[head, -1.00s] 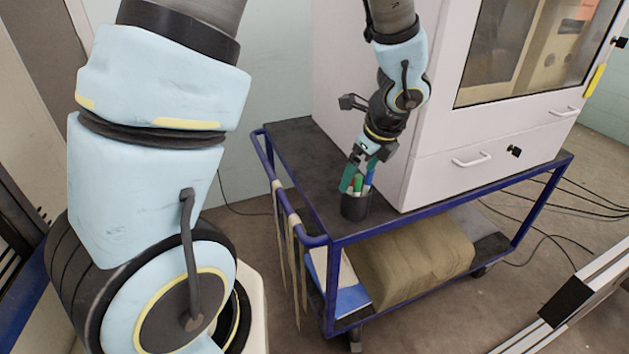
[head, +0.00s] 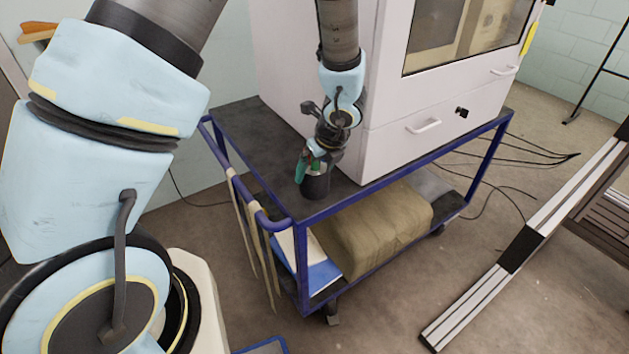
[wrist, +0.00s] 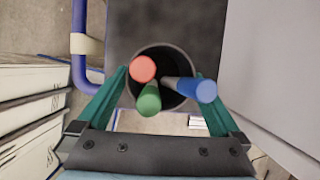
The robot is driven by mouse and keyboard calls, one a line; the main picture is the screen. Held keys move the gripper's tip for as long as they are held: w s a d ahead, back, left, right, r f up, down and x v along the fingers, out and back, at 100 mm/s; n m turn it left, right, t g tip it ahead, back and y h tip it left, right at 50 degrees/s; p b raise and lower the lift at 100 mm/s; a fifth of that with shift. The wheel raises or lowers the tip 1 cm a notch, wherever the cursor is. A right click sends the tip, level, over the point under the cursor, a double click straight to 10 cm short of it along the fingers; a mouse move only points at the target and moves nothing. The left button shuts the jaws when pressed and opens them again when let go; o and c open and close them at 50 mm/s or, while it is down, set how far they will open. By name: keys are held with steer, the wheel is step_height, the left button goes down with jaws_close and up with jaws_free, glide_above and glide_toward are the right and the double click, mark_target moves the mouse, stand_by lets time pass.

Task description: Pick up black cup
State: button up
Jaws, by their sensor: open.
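The black cup (head: 314,188) stands upright on the dark top of the blue-framed cart (head: 262,112), near its front left corner. In the wrist view the cup (wrist: 174,101) holds a red, a green and a blue marker (wrist: 206,91). My gripper (head: 312,172) points down at the cup from above. In the wrist view my gripper (wrist: 160,88) is open, with its teal fingers on the left and right sides of the cup's rim. I cannot tell whether either finger touches the cup.
A white cabinet machine (head: 310,60) stands on the cart close to the right of the cup. Straps (head: 262,250) hang from the cart's blue handle at left. A tan package (head: 375,230) lies on the lower shelf. A metal rail (head: 480,290) is at right.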

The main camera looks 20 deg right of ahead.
steer(key=shift+x, duration=0.95)
steer(key=c, duration=1.2)
